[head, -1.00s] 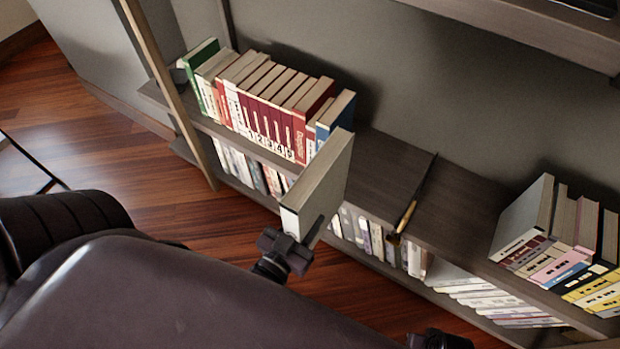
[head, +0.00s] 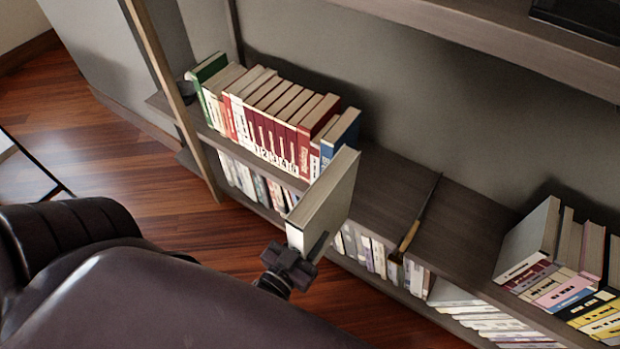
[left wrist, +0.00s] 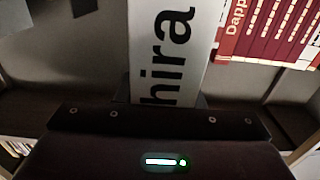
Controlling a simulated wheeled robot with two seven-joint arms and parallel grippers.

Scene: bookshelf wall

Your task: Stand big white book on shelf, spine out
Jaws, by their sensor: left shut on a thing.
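The big white book (head: 330,204) is upright and slightly tilted in the head view, in front of the shelf (head: 395,185) and just right of the row of books. My left gripper (head: 300,254) is shut on its spine end, and the spine faces back toward the gripper. The left wrist view shows the white spine (left wrist: 172,50) with large black letters "hira" between my fingers. The book overlaps the shelf's front edge in the picture; I cannot tell whether it touches the shelf. My right gripper is not in view.
A row of upright books (head: 270,115), green, red and blue, stands left of the free shelf space. A thin brush-like stick (head: 420,220) lies across the shelf to the right. More books (head: 560,260) stand farther right. Lower-shelf books (head: 360,245) sit beneath.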

